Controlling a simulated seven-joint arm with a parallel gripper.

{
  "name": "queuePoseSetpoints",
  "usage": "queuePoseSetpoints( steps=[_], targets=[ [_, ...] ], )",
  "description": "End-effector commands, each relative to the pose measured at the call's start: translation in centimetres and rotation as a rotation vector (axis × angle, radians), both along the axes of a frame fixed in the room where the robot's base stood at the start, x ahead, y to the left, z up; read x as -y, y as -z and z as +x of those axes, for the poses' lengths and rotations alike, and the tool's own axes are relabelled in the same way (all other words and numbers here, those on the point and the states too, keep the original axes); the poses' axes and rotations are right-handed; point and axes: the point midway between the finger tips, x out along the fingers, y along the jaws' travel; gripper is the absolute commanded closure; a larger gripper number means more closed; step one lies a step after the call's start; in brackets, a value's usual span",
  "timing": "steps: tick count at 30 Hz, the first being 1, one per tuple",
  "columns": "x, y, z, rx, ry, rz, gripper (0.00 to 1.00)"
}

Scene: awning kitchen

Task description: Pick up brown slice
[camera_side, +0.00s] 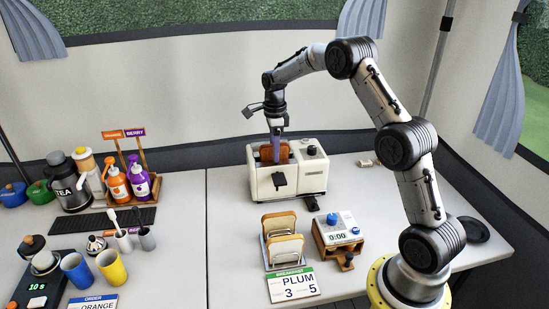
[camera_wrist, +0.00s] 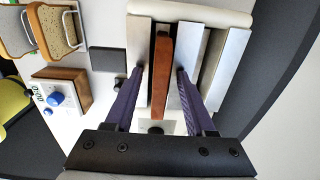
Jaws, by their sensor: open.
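A brown slice (camera_side: 267,152) stands upright in the slot of the cream toaster (camera_side: 262,186), its top edge above the toaster. In the wrist view the brown slice (camera_wrist: 161,70) shows as a narrow edge between the two fingers. My gripper (camera_side: 276,158) points down over the toaster. In the wrist view my gripper (camera_wrist: 160,72) is open, with one purple finger on each side of the slice. A gap shows between the slice and the fingers. The slice's lower part is hidden inside the toaster.
A rack (camera_side: 267,256) with pale bread slices stands in front of the toaster. A timer (camera_side: 338,230) on a wooden base is to its right, and a sign (camera_side: 292,286) reads PLUM. Sauce bottles (camera_side: 117,183) and cups stand at left.

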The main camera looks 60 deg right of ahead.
Motion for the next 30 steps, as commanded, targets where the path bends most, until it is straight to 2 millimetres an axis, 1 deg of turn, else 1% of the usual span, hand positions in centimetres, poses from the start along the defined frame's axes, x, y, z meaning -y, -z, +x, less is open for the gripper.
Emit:
queuePoseSetpoints(
  steps=[2, 8, 9, 17, 26, 29, 30],
  targets=[
    [0.0, 0.3, 0.0, 0.0, 0.0, 0.0, 0.45],
    [0.0, 0.3, 0.0, 0.0, 0.0, 0.0, 0.45],
    [0.0, 0.3, 0.0, 0.0, 0.0, 0.0, 0.52],
    [0.0, 0.3, 0.0, 0.0, 0.0, 0.0, 0.99],
    [0.0, 0.1, 0.0, 0.001, 0.0, -0.001, 1.0],
    [0.0, -0.6, 0.1, 0.004, -0.001, -0.002, 1.0],
    [0.0, -1.2, 0.1, 0.004, 0.0, -0.002, 1.0]
  ],
)
